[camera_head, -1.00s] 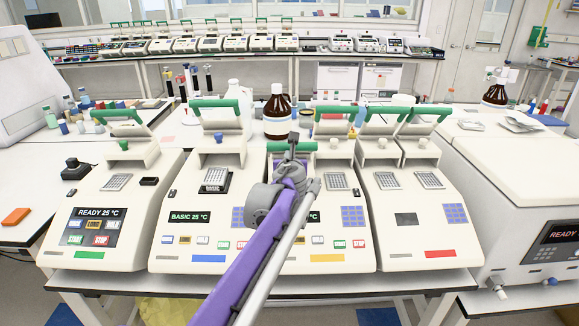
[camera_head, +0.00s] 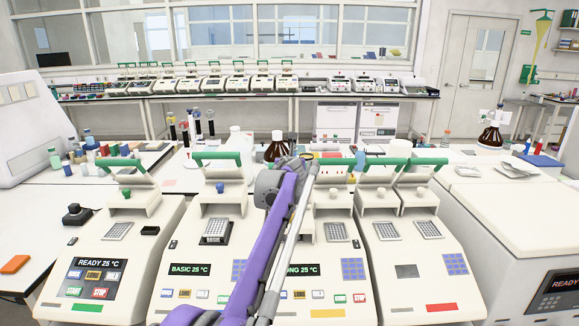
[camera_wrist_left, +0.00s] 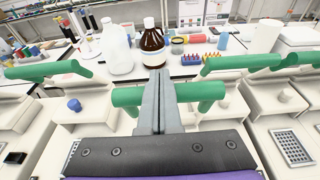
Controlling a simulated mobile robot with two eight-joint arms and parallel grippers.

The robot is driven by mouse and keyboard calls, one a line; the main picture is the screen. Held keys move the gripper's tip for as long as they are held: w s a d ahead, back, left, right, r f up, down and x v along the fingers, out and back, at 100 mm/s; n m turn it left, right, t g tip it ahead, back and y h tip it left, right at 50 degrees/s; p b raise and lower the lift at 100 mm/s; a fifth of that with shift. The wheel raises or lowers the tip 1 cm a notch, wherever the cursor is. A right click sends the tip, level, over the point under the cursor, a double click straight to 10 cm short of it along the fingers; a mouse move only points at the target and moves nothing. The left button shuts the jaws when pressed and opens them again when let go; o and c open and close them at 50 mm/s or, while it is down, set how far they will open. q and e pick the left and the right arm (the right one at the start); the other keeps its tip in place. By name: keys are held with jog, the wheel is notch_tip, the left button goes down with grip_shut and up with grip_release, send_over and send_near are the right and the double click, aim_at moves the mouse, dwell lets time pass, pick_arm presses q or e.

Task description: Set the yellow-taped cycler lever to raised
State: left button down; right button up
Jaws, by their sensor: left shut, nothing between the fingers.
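The yellow-taped cycler, with its yellow strip (camera_head: 327,313), stands in the middle of the row in the head view, partly behind my left arm. In the left wrist view a green lever bar (camera_wrist_left: 127,96) crosses behind my left gripper (camera_wrist_left: 159,76), its ends showing on both sides. This bar sits lower in the picture than the neighbouring green bars. My left gripper is shut and empty, its fingers overlapping the bar's middle; I cannot tell whether they touch. In the head view my arm hides the fingers and most of that lever. My right gripper is not in view.
The blue-taped cycler's raised green handle (camera_head: 216,156) is on the left. More green handles (camera_head: 408,161) stand close on the right. A brown bottle (camera_wrist_left: 152,46) and a white jug (camera_wrist_left: 117,50) stand on the bench behind.

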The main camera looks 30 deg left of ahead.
pick_arm(q)
jog(key=shift+w+a+r, duration=0.2)
jog(key=shift+w+a, duration=0.35)
jog(key=shift+w, duration=0.25)
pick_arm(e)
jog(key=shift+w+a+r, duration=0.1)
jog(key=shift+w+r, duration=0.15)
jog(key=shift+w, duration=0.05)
pick_arm(q)
jog(key=shift+d, duration=0.1)
